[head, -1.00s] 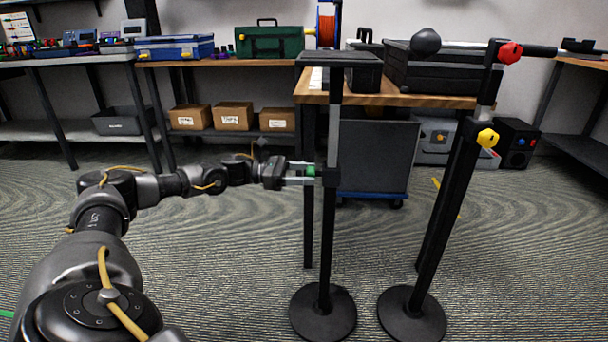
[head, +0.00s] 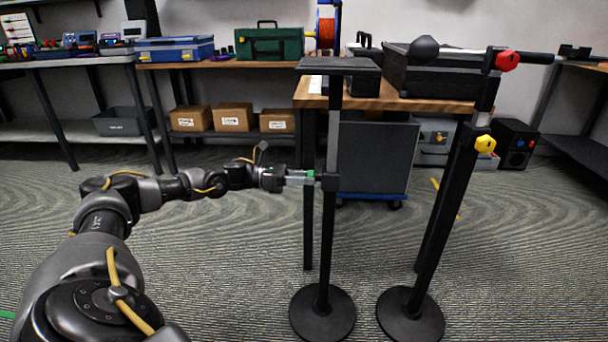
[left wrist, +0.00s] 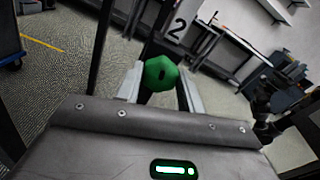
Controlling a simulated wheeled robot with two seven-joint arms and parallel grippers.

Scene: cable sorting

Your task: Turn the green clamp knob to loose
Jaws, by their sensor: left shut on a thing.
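The green clamp knob (left wrist: 161,74) sits on the upright pole of the left stand (head: 327,230), which carries a flat black plate (head: 338,66) on top. In the left wrist view the knob is a faceted green piece with a dark slot-like mark on its face. My left gripper (head: 306,178) reaches in from the left and is shut on the knob, with one pale finger on each side of it. In the head view the fingers hide most of the knob. My right gripper is not in view.
A second stand (head: 430,240) to the right has a yellow knob (head: 485,144) and a red knob (head: 507,60) with a horizontal boom (head: 466,54). Behind are a wooden workbench (head: 440,103) with black cases and a dark wheeled panel (head: 372,157).

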